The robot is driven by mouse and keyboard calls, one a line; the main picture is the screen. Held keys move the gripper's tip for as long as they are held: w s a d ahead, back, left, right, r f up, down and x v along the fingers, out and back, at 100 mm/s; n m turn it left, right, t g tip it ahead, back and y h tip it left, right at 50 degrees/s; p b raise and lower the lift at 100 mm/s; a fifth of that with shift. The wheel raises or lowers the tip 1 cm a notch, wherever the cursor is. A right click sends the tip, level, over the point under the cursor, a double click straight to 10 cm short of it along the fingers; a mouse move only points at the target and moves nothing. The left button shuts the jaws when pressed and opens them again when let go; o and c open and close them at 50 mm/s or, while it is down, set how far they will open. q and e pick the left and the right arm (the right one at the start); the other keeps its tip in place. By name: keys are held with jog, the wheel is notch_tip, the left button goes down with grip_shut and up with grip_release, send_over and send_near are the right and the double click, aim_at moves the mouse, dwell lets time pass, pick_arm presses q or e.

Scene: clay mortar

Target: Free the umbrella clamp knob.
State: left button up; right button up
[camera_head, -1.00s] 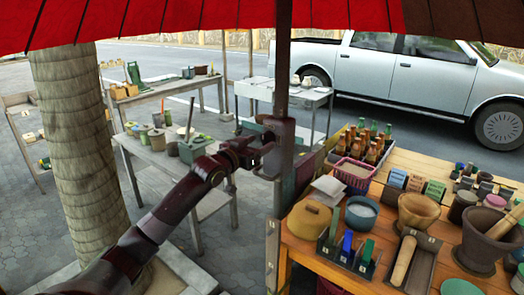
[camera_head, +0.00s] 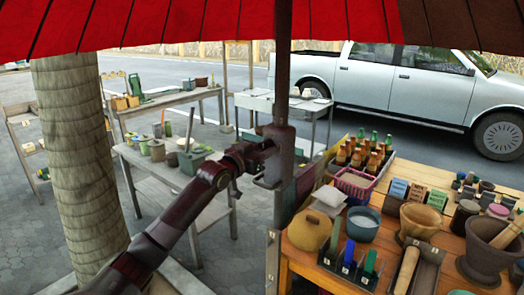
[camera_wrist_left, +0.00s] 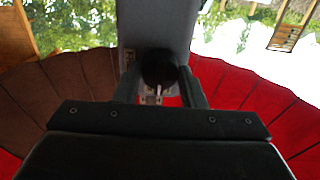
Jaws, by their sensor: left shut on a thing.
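The red umbrella (camera_head: 220,22) spreads over the top of the head view on a dark pole (camera_head: 283,70). A grey-brown clamp (camera_head: 284,150) is fixed around the pole below the canopy. My left gripper (camera_head: 266,146) reaches the clamp's left side. In the left wrist view, the two fingers of my left gripper (camera_wrist_left: 159,90) stand on either side of the dark round knob (camera_wrist_left: 158,68) and are shut on it. The grey clamp body (camera_wrist_left: 154,22) shows behind the knob. In the head view the knob is mostly hidden by the gripper. My right gripper is not in view.
A thick trunk (camera_head: 78,160) stands left. Grey side tables (camera_head: 205,207) stand behind my left arm.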

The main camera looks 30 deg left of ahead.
pick_arm(q)
jog(key=m+b, duration=0.7)
jog(key=m, duration=0.6)
jog(key=shift+m, duration=0.4)
jog(key=shift+m+b, duration=0.45)
jog(key=shift+m, duration=1.55)
jog(key=o, duration=1)
